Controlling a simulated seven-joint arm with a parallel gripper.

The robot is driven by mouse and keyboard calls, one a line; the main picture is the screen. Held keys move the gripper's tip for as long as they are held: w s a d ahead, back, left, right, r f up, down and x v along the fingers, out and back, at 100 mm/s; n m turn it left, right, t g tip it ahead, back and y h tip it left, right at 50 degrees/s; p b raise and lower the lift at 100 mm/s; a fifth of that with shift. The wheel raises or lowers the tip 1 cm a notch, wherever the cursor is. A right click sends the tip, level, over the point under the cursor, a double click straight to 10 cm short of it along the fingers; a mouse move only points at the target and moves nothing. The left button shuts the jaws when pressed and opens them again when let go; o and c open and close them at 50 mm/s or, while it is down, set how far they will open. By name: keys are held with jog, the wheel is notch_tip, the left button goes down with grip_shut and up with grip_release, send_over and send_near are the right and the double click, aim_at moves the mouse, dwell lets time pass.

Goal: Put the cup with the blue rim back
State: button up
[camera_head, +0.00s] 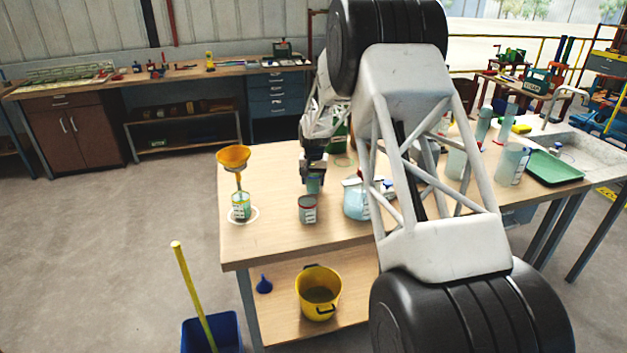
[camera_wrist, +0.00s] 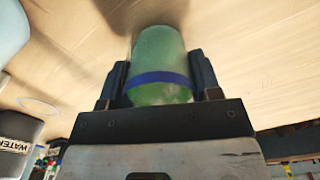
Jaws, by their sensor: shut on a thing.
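The cup with the blue rim (camera_wrist: 158,52) is a greenish translucent cup with a blue band, between the two fingers of my gripper (camera_wrist: 160,82) in the wrist view. My gripper is shut on it. In the head view my gripper (camera_head: 314,175) points down over the table (camera_head: 270,235), and part of the cup (camera_head: 313,186) shows just below the fingers. I cannot tell whether the cup touches the table. A thin pale ring (camera_wrist: 38,106) is marked on the table at left in the wrist view.
A red-rimmed cup (camera_head: 307,210) stands close in front of the held cup. A pale blue jug (camera_head: 356,202) is to its right. At left, an orange funnel (camera_head: 233,157) stands above a green container (camera_head: 240,207) on a white ring. Bare tabletop lies between these and the gripper.

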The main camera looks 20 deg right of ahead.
jog(key=o, duration=1)
jog(key=shift+f, duration=0.1)
jog(key=shift+c, duration=0.2)
notch_tip(320, 180, up, 12)
jog(key=shift+r, duration=0.2)
dwell(0.6)
